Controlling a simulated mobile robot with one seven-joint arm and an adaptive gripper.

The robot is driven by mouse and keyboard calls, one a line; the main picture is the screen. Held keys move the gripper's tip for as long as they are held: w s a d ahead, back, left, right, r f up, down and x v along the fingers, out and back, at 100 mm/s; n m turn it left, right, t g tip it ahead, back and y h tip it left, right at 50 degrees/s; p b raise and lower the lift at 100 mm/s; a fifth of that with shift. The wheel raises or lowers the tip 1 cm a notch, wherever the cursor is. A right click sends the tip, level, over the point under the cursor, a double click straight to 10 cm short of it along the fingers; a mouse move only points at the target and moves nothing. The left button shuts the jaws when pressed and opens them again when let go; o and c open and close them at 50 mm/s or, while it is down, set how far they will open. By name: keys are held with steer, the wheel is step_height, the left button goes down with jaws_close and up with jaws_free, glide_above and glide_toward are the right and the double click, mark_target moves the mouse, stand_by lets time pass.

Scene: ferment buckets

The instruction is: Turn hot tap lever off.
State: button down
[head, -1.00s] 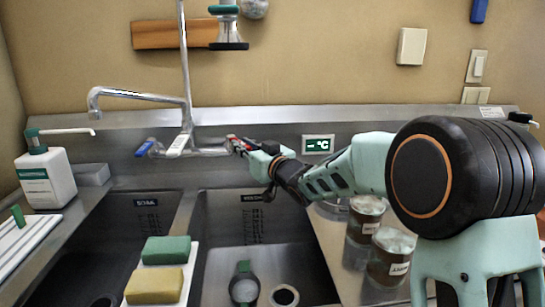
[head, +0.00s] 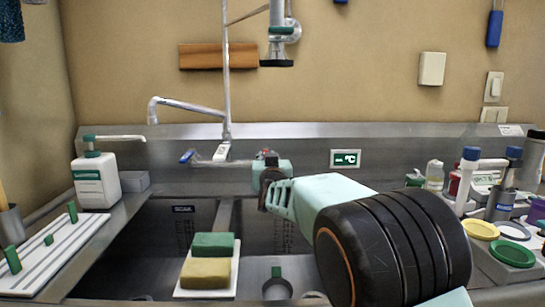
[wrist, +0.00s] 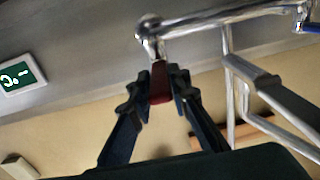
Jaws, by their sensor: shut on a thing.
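The hot tap lever (wrist: 160,88), with a red grip, shows in the wrist view at the end of the chrome tap body (wrist: 210,20). My gripper (wrist: 161,76) is shut on it, with one dark finger on each side of the red grip. In the head view my arm reaches to the right end of the tap, and its own links hide the fingertips and most of the lever. The blue cold lever (head: 187,156) is at the tap's left end. The spout (head: 185,103) points left over the sink.
A sponge tray with a green sponge (head: 213,245) and a yellow sponge (head: 205,272) sits at the sink divider. A soap bottle (head: 97,180) stands left. A temperature display (head: 345,158) is on the back ledge. Jars and bottles crowd the right counter.

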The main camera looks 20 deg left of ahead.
steer(key=shift+s+a+m+h+p, duration=0.1)
steer(key=shift+a+m+h+p, duration=0.2)
steer(key=shift+h+p, duration=0.2)
steer(key=c, duration=1.8)
jaws_free()
steer(key=v, duration=1.2)
steer(key=shift+f, duration=0.2)
